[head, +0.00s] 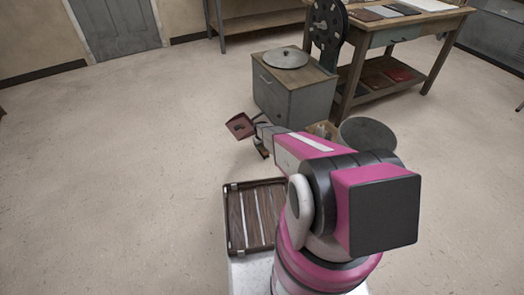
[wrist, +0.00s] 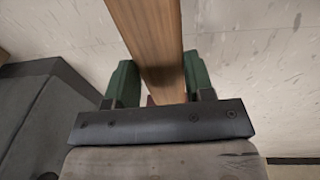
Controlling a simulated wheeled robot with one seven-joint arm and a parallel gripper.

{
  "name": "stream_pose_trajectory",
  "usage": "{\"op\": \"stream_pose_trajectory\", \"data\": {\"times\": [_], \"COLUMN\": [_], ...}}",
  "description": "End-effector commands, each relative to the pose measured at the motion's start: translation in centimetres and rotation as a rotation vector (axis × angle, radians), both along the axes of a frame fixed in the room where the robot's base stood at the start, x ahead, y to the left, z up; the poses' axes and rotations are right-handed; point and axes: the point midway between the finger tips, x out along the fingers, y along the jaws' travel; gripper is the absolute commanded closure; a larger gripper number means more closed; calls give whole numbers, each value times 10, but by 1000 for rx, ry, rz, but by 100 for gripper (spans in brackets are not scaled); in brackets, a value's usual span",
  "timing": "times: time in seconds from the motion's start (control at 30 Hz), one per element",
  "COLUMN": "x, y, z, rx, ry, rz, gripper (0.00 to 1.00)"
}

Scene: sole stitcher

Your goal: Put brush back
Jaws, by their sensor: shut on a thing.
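My gripper (wrist: 158,85) shows in the wrist view with green finger pads on both sides of a long brown wooden piece, which looks like the brush's handle (wrist: 148,35). The gripper is shut on it. The handle runs up out of the top of that view, and no bristles can be made out. In the head view my gripper (head: 262,147) is small and partly hidden by my pink arm. It is near a dark red, tray-like thing (head: 240,125) beside the grey cabinet; I cannot tell whether they touch.
The grey cabinet (head: 285,95) has a wooden top with a round metal lid. A metal bucket (head: 367,135) stands right of my forearm, before a wooden workbench (head: 380,38). A slatted wooden tray (head: 232,220) is close to my base. Floor to the left is clear.

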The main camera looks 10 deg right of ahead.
Motion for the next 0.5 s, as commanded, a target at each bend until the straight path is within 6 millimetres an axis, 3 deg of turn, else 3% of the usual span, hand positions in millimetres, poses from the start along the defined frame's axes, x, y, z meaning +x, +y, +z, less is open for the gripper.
{"op": "stream_pose_trajectory", "data": {"times": [0.17,0.4,0.5], "x": [3,3,2], "y": [-3,-3,-3], "z": [-8,-39,-43], "rx": [0,0,0], "ry": [0,2,0], "rz": [0,0,0], "gripper": [100,100,100]}}
